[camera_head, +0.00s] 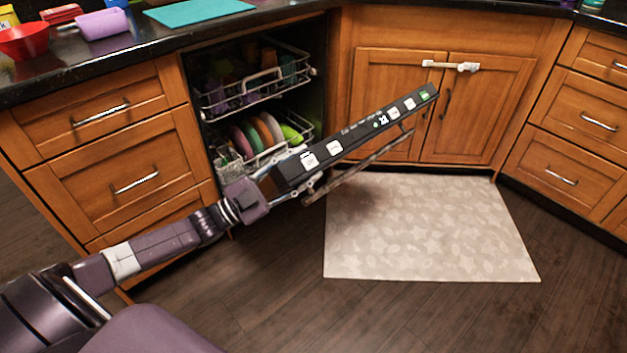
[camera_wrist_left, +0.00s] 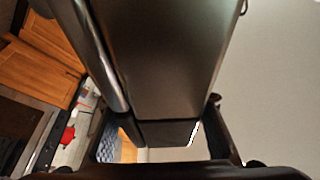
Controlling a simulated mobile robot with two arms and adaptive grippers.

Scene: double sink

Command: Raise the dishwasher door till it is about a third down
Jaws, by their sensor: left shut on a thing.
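The dishwasher door (camera_head: 352,140) stands partly open, tilted outward from the dishwasher, its black control strip facing up and its handle bar (camera_head: 365,163) along the front. My left gripper (camera_head: 286,178) is at the near left corner of the door and is shut on its edge. In the left wrist view the grey front of the door (camera_wrist_left: 160,55) fills the middle and runs down between my fingers (camera_wrist_left: 165,135). The handle (camera_wrist_left: 98,55) runs alongside it at the left. The inner face of the door is hidden in the head view. My right gripper is not in view.
The upper rack (camera_head: 255,90) and the lower rack with plates (camera_head: 262,135) sit inside the dishwasher. Wooden drawers (camera_head: 120,140) stand left, a cabinet (camera_head: 440,110) right. A pale mat (camera_head: 430,235) lies on open floor. A red bowl (camera_head: 24,40) is on the counter.

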